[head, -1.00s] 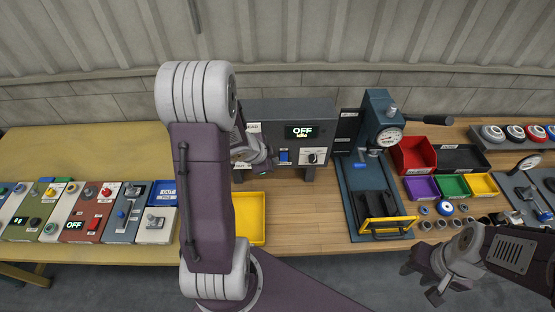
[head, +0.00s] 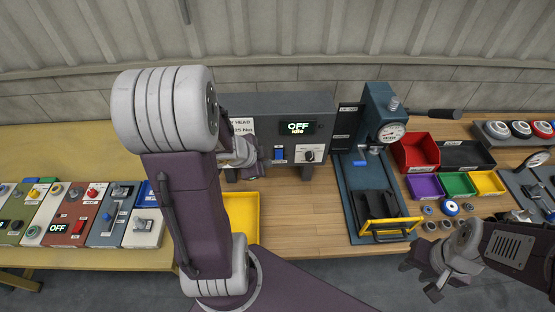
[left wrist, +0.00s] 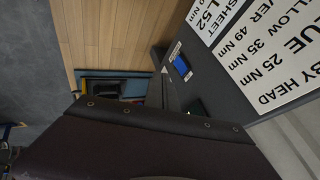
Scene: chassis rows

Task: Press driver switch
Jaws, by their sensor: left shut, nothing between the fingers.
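The driver switch appears to be the blue rocker (head: 279,154) on the front of a grey control box (head: 300,107). The box's display (head: 299,128) reads "OFF" and "idle". The blue rocker also shows in the left wrist view (left wrist: 181,66). My left gripper (head: 262,153) is shut and empty, just left of the rocker in the head view; I cannot tell whether it touches the box. My left arm hides part of the box's left side. My right gripper (head: 420,279) hangs at the lower right, its fingers apart and empty, away from the box.
A selector knob (head: 310,155) sits right of the rocker. A printed sheet with torque values (left wrist: 265,55) is on the box's left. A blue press (head: 354,205) stands to the right, with coloured bins (head: 425,186) beyond. A yellow tray (head: 254,221) lies below the box.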

